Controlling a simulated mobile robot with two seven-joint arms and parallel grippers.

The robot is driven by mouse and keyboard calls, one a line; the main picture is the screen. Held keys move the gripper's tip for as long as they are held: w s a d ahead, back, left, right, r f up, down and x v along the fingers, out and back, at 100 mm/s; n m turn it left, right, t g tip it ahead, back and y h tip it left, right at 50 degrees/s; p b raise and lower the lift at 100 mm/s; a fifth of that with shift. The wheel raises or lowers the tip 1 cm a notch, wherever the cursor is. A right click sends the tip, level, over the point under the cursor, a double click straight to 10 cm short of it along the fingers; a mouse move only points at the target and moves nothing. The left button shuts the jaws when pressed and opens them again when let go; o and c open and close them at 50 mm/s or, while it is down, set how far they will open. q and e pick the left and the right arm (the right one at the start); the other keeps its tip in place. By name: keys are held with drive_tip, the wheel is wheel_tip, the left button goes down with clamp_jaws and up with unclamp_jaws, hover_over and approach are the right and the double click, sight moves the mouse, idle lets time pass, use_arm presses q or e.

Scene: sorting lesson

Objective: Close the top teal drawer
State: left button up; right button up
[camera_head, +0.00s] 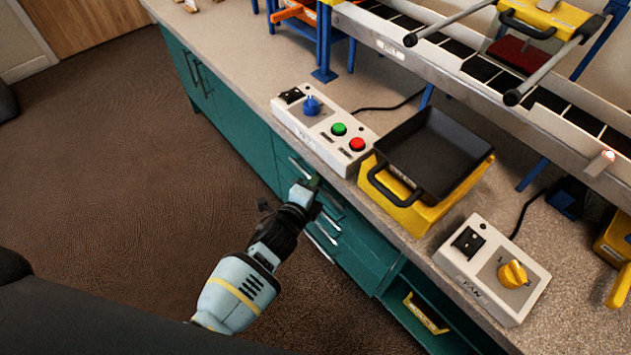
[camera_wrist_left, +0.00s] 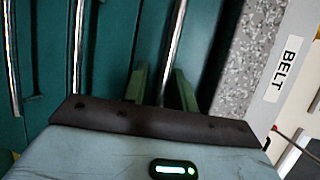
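The top teal drawer (camera_wrist_left: 207,45) is in the front of the teal cabinet, just under the counter edge. Its silver bar handle (camera_head: 300,168) shows beside my left gripper in the head view. In the left wrist view the handle (camera_wrist_left: 170,45) runs between the two green fingers. My left gripper (camera_head: 312,182) is at this drawer's front. In the wrist view its fingers (camera_wrist_left: 161,88) stand apart, with gaps beside the bar, so it is open around the handle. I cannot tell how far the drawer stands out. My right gripper is not in view.
Lower drawer handles (camera_wrist_left: 78,60) lie close by. Above, the counter (camera_head: 240,55) holds a control box with green and red buttons (camera_head: 325,130), a black tray (camera_head: 435,150) on a yellow base, and a box with a yellow knob (camera_head: 492,270). Open carpet (camera_head: 110,150) lies left.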

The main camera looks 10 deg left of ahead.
use_arm(q)
drive_tip(key=shift+w+r, duration=0.1)
drive_tip(key=shift+r, duration=0.3)
drive_tip(key=f+p+v, duration=0.1)
drive_tip(key=v, duration=0.6)
drive_tip(key=shift+s+r+p, duration=0.2)
drive_tip(key=shift+s+p, duration=0.15)
drive_tip(key=shift+s, duration=0.15)
drive_tip(key=shift+a, duration=0.15)
